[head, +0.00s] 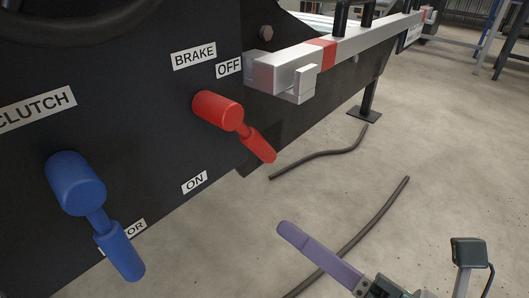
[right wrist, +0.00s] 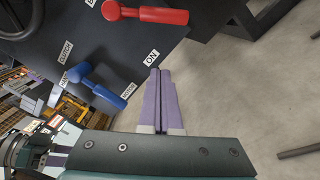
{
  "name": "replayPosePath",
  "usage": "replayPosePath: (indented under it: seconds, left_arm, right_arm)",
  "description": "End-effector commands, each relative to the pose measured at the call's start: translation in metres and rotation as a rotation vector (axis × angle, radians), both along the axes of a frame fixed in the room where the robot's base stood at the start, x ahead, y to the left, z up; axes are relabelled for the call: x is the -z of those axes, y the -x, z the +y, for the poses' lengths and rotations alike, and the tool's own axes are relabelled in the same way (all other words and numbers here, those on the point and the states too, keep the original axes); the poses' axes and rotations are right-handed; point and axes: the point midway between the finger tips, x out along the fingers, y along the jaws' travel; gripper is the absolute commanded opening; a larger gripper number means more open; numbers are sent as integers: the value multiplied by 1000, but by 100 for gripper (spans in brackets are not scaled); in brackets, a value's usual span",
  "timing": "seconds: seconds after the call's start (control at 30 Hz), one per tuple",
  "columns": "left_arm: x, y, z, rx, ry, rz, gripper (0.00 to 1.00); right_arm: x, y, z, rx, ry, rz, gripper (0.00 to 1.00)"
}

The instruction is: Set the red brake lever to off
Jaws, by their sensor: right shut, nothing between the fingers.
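The red brake lever (head: 218,108) is on the dark panel, with a thick round hub and a handle slanting down and to the right. The OFF label (head: 229,67) is above the hub and the ON label (head: 194,182) is below it. The lever (right wrist: 160,15) also shows at the top of the right wrist view, near the ON label (right wrist: 152,57). My right gripper (head: 285,230) is shut and empty, its purple fingers below and right of the lever, apart from it. The closed fingers (right wrist: 158,72) point toward the panel in the wrist view. My left gripper is not in view.
A blue lever (head: 75,183) is on the panel at lower left, near the CLUTCH label (head: 36,108). A silver beam with a red band (head: 322,53) juts out above right of the brake lever. Dark hoses (head: 320,157) lie on the otherwise open concrete floor.

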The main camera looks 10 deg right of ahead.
Motion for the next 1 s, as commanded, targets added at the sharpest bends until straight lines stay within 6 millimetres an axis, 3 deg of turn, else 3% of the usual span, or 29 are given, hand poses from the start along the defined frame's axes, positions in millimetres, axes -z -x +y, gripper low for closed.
replayPosePath:
  seconds: [0.33, 0.4, 0.63, 1.0]
  left_arm:
    - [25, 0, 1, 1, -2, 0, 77]
    - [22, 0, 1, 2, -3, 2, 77]
    - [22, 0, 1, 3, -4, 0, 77]
    - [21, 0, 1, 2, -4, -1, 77]
  right_arm:
    - [0, -63, 42, -1, -3, -4, 0]
    - [-9, -71, 36, 0, 2, -4, 0]
    - [-23, -85, 23, 0, -2, -1, 0]
    - [-25, -88, 20, 0, -4, 1, 0]
